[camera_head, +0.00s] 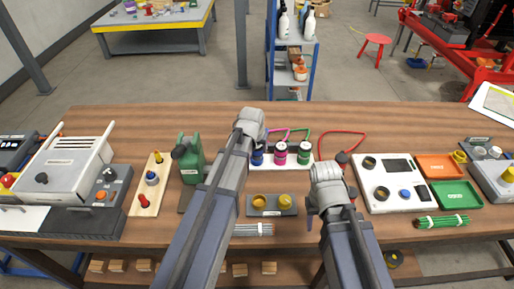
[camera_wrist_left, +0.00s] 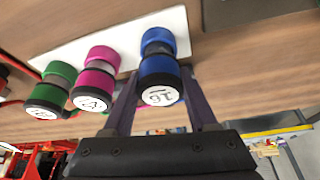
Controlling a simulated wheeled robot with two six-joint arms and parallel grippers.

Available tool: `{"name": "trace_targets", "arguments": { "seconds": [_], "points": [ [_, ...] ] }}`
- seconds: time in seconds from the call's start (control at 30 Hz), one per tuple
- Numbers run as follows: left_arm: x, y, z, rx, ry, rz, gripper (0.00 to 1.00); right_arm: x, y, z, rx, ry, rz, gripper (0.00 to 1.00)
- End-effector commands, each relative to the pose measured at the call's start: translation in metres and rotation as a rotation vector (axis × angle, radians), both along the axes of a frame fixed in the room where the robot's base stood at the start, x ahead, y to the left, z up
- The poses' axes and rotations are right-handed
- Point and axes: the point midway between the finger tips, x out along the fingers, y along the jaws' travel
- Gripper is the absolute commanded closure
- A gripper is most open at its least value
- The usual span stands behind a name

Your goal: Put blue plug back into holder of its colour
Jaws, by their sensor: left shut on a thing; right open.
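The blue plug (camera_wrist_left: 159,70) is between the fingers of my left gripper (camera_wrist_left: 158,84), which is shut on it. Its white end face with a mark points at the wrist camera. Its other end is lined up with the blue holder (camera_wrist_left: 158,40) on the white plate (camera_wrist_left: 125,48) and appears to meet it. How deep it sits cannot be told. In the head view the blue plug (camera_head: 257,157) shows just right of my left wrist, and the arm hides the left fingers. My right gripper (camera_head: 328,176) is open, right of the white plate; its fingertips are hard to make out.
Beside the blue plug stand a magenta plug (camera_head: 280,153) and a green plug (camera_head: 304,153) with cords. A red cord (camera_head: 345,133) loops to the right.

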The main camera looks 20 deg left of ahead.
Motion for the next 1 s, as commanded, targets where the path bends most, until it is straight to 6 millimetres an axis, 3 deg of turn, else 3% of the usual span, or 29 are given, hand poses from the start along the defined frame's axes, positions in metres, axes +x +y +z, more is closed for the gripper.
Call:
{"name": "trace_targets", "arguments": {
  "seconds": [0.43,0.47,0.77,1.0],
  "points": [
    [0.0,0.0,-0.0045,0.0,0.0,0.0,1.0,0.0,0.0,-0.0045,0.0,0.0,0.0,0.5],
    [0.0,0.0,-0.0045,0.0,0.0,0.0,0.4,0.0,0.0,-0.0045,0.0,0.0,0.0,0.5],
    [0.0,0.0,-0.0045,0.0,0.0,0.0,0.07,0.0,0.0,-0.0045,0.0,0.0,0.0,0.5],
    [0.0,0.0,-0.0043,0.0,0.0,0.0,0.07,0.0,0.0,-0.0043,0.0,0.0,0.0,0.5]
  ]
}}
